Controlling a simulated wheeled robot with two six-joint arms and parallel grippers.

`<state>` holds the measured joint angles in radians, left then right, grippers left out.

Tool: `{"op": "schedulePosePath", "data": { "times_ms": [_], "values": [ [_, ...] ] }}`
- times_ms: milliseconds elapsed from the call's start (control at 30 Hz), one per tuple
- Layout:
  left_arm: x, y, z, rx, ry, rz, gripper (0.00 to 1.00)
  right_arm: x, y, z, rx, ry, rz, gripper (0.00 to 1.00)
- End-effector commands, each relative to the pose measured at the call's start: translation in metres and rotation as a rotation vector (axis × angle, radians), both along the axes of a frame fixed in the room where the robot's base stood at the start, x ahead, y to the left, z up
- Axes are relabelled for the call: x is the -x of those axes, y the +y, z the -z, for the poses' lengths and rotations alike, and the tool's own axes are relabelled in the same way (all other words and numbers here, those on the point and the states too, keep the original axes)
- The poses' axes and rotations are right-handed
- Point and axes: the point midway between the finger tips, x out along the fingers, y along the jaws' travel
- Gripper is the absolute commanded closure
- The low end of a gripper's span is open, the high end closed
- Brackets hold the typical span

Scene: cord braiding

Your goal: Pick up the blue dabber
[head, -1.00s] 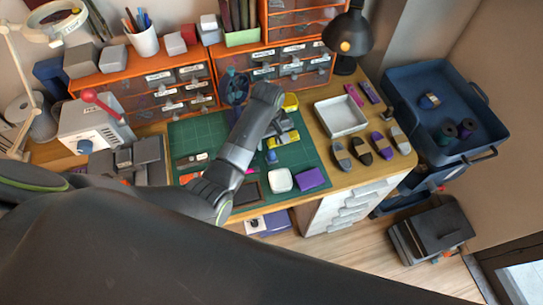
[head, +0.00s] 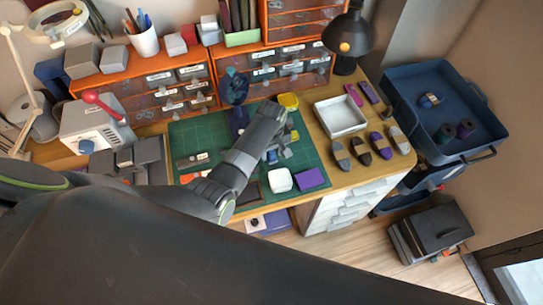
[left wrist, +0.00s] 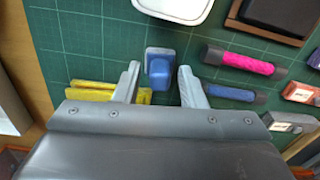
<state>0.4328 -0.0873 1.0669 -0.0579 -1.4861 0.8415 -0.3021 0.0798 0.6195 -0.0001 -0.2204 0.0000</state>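The blue dabber (left wrist: 160,66) stands on the green cutting mat (left wrist: 110,25) in the left wrist view. My left gripper (left wrist: 158,78) is open, with one pale finger on each side of the dabber. Small gaps show between the fingers and the dabber, and I cannot tell whether the fingertips are level with it. In the head view the dabber (head: 271,157) is a small blue spot beside my left gripper (head: 281,149), partly hidden by it. My right gripper is not in view.
Yellow pieces (left wrist: 92,90) lie left of the fingers. A pink-handled tool (left wrist: 245,64) and a blue-handled tool (left wrist: 226,92) lie to the right. A white dish (head: 279,180), a purple block (head: 311,178) and a white tray (head: 341,116) are nearby.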

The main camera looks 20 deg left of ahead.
Motion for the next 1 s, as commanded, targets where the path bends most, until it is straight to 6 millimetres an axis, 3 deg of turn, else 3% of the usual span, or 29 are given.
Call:
{"op": "schedulePosePath", "data": {
  "times_ms": [33,267,633,1000],
  "values": [
    [0.0,0.0,0.0,0.0,0.0,0.0,0.7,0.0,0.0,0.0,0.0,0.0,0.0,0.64],
    [0.0,0.0,0.0,0.0,0.0,0.0,1.0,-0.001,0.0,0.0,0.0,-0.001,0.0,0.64],
    [-0.001,0.0,-0.007,0.0,-0.001,0.0,1.0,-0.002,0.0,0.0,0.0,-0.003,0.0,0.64],
    [-0.001,0.0,-0.066,0.001,-0.005,0.0,1.0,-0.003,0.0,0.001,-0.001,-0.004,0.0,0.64]
  ]
}}
